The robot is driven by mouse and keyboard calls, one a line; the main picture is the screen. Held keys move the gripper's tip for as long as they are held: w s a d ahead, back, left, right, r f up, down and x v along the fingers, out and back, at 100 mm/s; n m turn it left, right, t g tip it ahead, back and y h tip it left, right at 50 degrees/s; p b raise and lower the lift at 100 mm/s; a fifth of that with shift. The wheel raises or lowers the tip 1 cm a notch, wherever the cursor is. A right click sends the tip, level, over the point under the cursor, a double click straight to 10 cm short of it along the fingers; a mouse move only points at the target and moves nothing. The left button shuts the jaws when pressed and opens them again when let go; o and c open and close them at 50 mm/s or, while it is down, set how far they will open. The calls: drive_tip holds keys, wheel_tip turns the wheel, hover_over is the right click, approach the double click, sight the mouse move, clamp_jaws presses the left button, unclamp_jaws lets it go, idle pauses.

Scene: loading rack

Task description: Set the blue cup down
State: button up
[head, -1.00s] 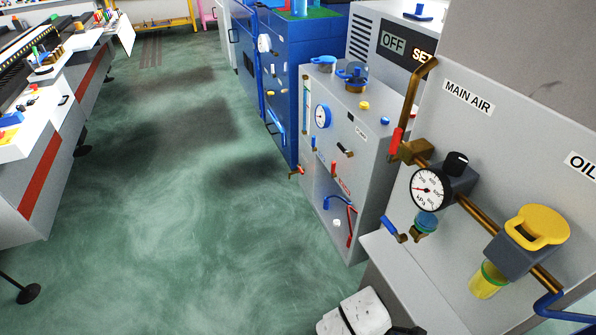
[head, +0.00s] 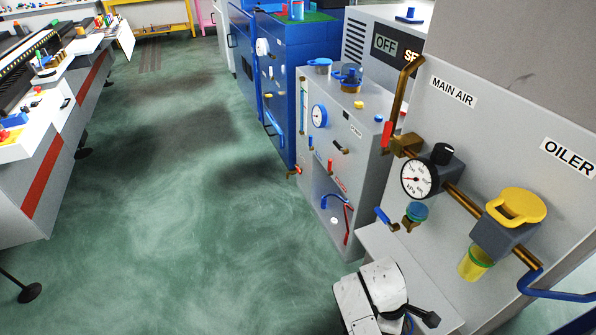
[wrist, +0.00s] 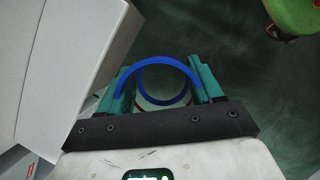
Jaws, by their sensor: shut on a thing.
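In the wrist view the blue cup (wrist: 157,59) is between the two teal fingers of my gripper (wrist: 163,82). I see its round rim as a blue ring, with a finger against each side. My gripper is shut on it. Darker green floor shows beyond the cup, and no supporting surface shows directly under it. In the head view my white, scuffed arm end is at the bottom, right of the middle. A small bit of blue shows beside its dark part, but I cannot tell whether it is the cup.
A pale grey box-like block (wrist: 75,60) stands close left of my gripper in the wrist view; a green object (wrist: 295,14) is upper right. In the head view the grey air panel (head: 480,130) and gauge cabinet (head: 340,150) stand right. Open floor (head: 170,230) lies left.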

drive_tip(key=w+r+m, duration=0.1)
drive_tip(key=w+r+m+g+y, duration=0.1)
drive_tip(key=m, duration=0.1)
drive_tip(key=w+d+r+m, duration=0.1)
drive_tip(key=r+m, duration=0.1)
drive_tip(key=shift+a+r+m+g+y, duration=0.2)
drive_tip(key=shift+a+m+g+y, duration=0.15)
drive_tip(key=shift+m, duration=0.35)
drive_tip(key=s+a+m+y, duration=0.2)
drive_tip(key=a+m, duration=0.4)
drive_tip(key=shift+r+g, duration=0.25)
drive_tip(key=shift+g, duration=0.1)
